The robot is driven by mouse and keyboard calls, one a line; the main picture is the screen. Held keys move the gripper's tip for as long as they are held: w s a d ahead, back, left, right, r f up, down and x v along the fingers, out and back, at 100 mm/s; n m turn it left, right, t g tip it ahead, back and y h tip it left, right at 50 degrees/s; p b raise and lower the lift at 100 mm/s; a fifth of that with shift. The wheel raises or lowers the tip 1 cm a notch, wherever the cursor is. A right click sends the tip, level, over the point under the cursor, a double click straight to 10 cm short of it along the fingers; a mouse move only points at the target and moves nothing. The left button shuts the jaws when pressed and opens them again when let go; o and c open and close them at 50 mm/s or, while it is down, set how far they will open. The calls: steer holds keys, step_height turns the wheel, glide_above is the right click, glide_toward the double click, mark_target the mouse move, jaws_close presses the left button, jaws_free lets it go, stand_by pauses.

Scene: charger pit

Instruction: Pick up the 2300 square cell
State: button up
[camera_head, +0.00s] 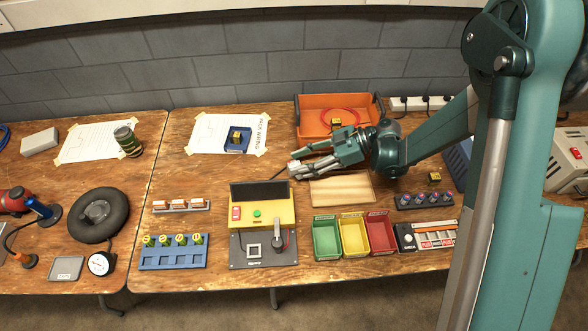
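My gripper (297,165) reaches left over the table above the back right of the yellow tester (263,209). Its fingers close around a small white and reddish block (293,164), which looks like a square cell. The block is largely hidden by the fingers and its marking cannot be read. Several white and orange square cells (178,204) sit in a grey rack (205,205) left of the tester. Their numbers are too small to read, so I cannot tell which is 2300.
Green round cells (180,239) stand in a blue rack (172,259). Green (327,241), yellow (355,236) and red (381,233) bins stand right of the tester. A wooden board (342,190) lies below my wrist. An orange crate (311,130) stands behind it.

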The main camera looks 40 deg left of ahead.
mark_target(294, 163)
steer(key=shift+x, duration=1.25)
steer(key=c, duration=1.1)
steer(key=shift+c, duration=0.2)
steer(key=shift+r, duration=0.2)
steer(key=shift+r+p, duration=1.1)
steer(key=shift+r, duration=3.75)
